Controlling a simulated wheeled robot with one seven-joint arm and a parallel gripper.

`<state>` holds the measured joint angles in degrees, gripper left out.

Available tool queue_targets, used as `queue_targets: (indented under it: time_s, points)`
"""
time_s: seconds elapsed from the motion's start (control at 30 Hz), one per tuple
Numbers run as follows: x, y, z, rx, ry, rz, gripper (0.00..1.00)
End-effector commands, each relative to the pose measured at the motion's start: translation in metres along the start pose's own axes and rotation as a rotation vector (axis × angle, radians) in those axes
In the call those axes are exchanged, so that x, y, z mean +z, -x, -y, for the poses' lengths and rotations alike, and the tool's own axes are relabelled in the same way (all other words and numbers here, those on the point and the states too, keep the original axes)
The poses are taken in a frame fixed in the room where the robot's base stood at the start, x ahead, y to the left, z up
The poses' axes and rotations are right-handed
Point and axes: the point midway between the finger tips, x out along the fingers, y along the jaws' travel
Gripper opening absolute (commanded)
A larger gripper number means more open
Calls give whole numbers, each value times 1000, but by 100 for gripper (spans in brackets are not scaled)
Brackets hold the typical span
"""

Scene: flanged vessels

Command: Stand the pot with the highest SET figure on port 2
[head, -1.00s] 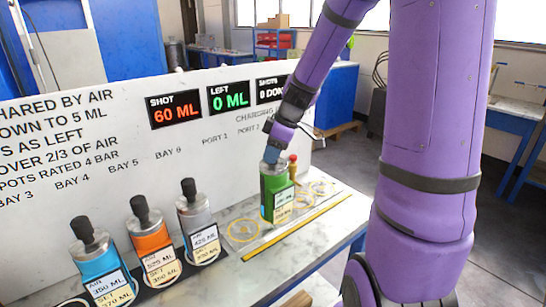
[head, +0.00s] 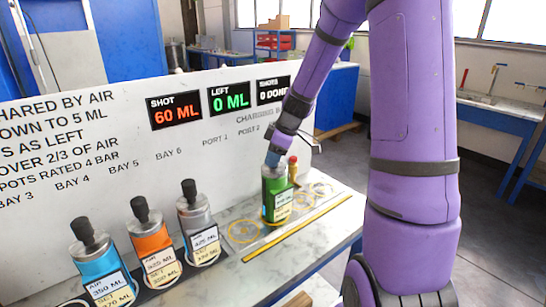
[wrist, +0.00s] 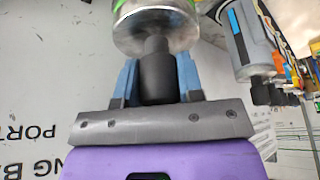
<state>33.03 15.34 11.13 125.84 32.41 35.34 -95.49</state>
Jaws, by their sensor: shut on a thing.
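The green pot (head: 276,196) hangs from or stands under my gripper (head: 272,158) over the marble bench, between the yellow port rings. Its two-part label is too small to read. In the wrist view, the blue fingers of my gripper (wrist: 157,80) are shut on the pot's black knob (wrist: 157,75). I cannot tell whether the pot's base touches the bench. A yellow ring (head: 243,232) lies to its left and is empty. More yellow rings (head: 318,190) lie to its right. Blue (head: 97,262), orange (head: 152,240) and grey (head: 195,215) pots stand on a dark rack at left.
A white panel (head: 120,160) behind the bench carries port and bay names and displays reading 60 ML, 0 ML and 0 DONE. A red-topped wooden-coloured peg (head: 292,168) stands behind the green pot. A yellow strip (head: 297,228) runs along the bench front.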

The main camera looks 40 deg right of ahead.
Motion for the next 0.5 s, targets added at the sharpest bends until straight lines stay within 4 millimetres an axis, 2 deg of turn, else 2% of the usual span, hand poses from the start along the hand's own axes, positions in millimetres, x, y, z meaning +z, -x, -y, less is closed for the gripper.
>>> queue_targets:
  time_s: [0.37,0.4,0.5]
  points:
    - [1,-3,0,1,1,-1,0]
    - [1,-3,0,0,0,-1,39]
    - [1,-3,0,0,1,-1,60]
